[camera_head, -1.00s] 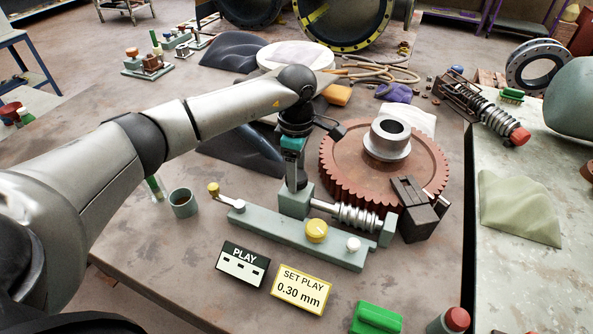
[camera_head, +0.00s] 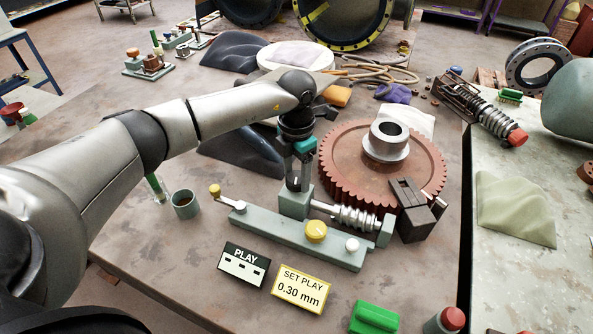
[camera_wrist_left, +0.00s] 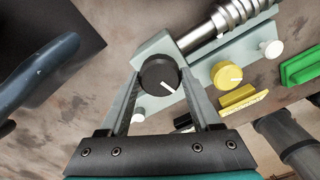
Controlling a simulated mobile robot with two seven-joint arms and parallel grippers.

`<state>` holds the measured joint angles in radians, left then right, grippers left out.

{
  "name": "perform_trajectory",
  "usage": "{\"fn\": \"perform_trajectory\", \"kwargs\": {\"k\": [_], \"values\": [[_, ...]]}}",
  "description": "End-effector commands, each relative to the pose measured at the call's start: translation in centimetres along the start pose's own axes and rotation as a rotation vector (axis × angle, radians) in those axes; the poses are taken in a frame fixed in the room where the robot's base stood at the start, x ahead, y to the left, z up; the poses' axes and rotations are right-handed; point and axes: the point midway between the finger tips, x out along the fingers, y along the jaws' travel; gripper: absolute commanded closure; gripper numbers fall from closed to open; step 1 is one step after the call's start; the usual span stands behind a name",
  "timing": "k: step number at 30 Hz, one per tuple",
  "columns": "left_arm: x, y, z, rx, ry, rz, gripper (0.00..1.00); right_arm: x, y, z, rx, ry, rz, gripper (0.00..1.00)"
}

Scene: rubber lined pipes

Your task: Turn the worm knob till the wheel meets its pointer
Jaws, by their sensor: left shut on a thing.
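A large reddish-brown toothed wheel (camera_head: 340,165) with a pale hub lies flat on the bench. A grey worm screw (camera_head: 350,216) runs along its near side on a pale green base (camera_head: 290,240). My left gripper (camera_head: 297,186) points down at the left end of the worm. In the left wrist view its fingers are shut on the round dark worm knob (camera_wrist_left: 159,75), which has a white line toward the lower right. A dark block (camera_head: 413,222) stands at the wheel's near right edge; I cannot clearly make out a pointer there. My right gripper is out of view.
The base carries a yellow knob (camera_head: 316,232), a white knob (camera_head: 352,245) and a yellow-tipped lever (camera_head: 215,190). In front lie a PLAY plate (camera_head: 244,264) and a "SET PLAY 0.30 mm" sign (camera_head: 300,288). A cup (camera_head: 185,204) stands left of the base.

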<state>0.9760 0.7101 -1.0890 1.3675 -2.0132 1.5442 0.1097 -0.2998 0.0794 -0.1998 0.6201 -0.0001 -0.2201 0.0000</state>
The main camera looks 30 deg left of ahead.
Motion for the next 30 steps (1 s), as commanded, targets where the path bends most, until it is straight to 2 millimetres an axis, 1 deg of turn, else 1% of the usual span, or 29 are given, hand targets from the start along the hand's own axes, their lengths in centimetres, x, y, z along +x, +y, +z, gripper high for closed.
{"fn": "perform_trajectory", "kwargs": {"k": [17, 30], "values": [[-0.2, 0.1, 0.0, -0.548, -0.001, 0.002, 0.92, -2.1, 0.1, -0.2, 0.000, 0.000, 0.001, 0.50], [-0.3, 0.1, 0.0, -0.967, -0.001, 0.001, 0.92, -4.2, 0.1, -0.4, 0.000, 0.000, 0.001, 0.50]]}}
